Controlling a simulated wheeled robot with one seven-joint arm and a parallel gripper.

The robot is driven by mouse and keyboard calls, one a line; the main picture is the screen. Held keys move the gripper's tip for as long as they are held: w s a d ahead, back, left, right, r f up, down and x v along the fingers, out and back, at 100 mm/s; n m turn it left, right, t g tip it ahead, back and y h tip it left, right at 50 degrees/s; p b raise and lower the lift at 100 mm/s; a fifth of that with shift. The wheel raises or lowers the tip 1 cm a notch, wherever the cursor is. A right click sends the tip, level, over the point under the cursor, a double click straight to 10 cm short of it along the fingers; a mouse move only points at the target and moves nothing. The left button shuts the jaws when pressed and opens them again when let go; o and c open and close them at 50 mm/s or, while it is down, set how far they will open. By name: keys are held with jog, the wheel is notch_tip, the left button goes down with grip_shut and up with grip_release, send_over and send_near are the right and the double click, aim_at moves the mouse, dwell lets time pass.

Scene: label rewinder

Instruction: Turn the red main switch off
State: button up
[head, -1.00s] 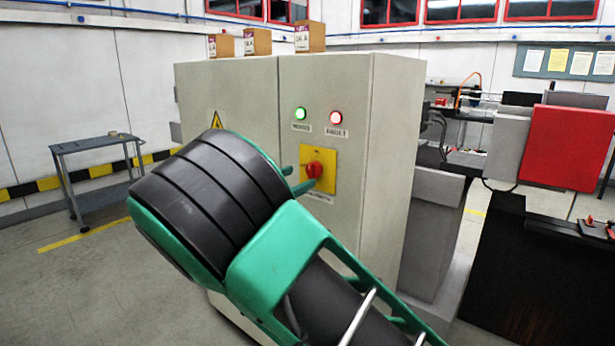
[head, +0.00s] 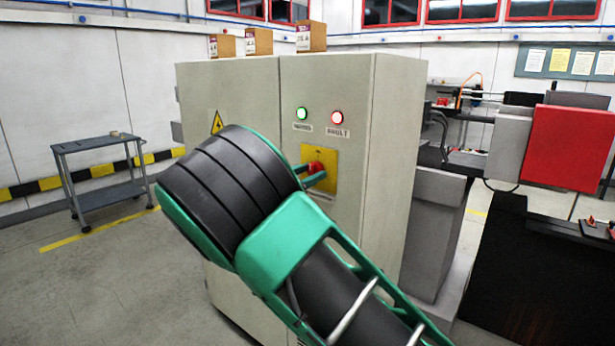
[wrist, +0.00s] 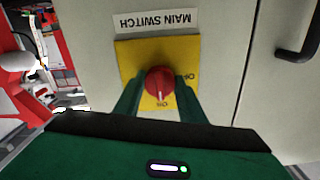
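The red main switch (head: 316,168) is a round knob on a yellow plate (head: 328,157) on the grey cabinet's front. In the wrist view the knob (wrist: 159,84) appears upside down, with "ON" below it and "OFF" to its right. A pale mark on the knob points down toward "ON". My gripper (head: 311,174) is at the switch, its green fingers apart. In the wrist view my gripper (wrist: 159,90) has one finger on each side of the knob. Narrow gaps seem to remain; contact cannot be told.
A green lamp (head: 302,114) and a red lamp (head: 337,117) are lit above the switch. A cabinet handle (wrist: 300,45) shows at right in the wrist view. A small cart (head: 97,143) stands at the left.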

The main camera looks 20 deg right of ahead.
jog(key=shift+a, duration=0.15)
jog(key=shift+n, duration=0.3)
jog(key=n, duration=0.3)
jog(key=shift+n, duration=0.3)
jog(key=n, duration=0.4)
jog(key=shift+n, duration=0.3)
jog(key=n, duration=0.9)
jog(key=shift+n, duration=0.3)
